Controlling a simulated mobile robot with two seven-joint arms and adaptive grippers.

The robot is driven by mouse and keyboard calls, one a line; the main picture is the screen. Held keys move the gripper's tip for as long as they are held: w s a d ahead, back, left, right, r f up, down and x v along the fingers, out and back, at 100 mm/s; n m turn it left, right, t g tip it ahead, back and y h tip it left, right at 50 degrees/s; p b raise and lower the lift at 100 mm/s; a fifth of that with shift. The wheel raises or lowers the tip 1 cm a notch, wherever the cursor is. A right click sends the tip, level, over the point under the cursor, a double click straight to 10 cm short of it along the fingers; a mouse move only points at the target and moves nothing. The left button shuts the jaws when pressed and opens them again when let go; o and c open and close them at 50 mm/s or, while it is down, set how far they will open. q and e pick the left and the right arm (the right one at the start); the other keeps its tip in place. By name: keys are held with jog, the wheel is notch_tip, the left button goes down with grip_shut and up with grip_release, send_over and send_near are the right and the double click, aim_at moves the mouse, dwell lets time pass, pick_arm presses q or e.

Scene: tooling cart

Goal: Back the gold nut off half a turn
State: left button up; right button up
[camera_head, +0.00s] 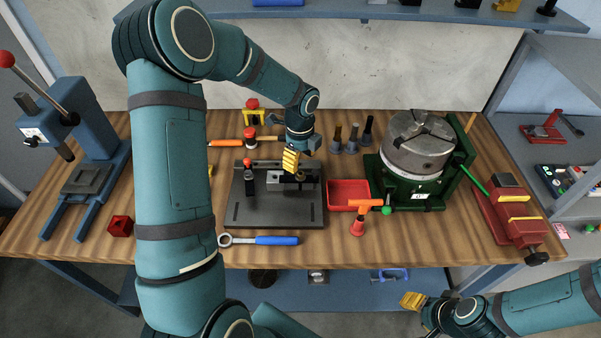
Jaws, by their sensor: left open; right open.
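The black fixture plate (285,211) lies on the wooden bench with a grey block (277,180) on it. A small gold-coloured part, which looks like the gold nut (299,176), shows at the right end of that block. My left gripper (292,160), with yellow finger pads, points down just above and beside the nut. It is open, and its fingers partly cover the back of the fixture. I cannot tell whether they touch the nut. My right gripper (412,300) is open and empty, in front of the bench at the lower right.
A blue-handled ring spanner (268,240) lies in front of the fixture. A red tray (346,194) and an orange-headed hammer (361,207) are to its right, then a green-based chuck (418,146). A blue press (91,120) stands left, a red vise (509,214) right.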

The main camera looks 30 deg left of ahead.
aim_at(300, 173)
pick_arm(q)
notch_tip(300, 173, down, 6)
jog(key=shift+f, duration=0.15)
dwell(0.3)
grip_shut()
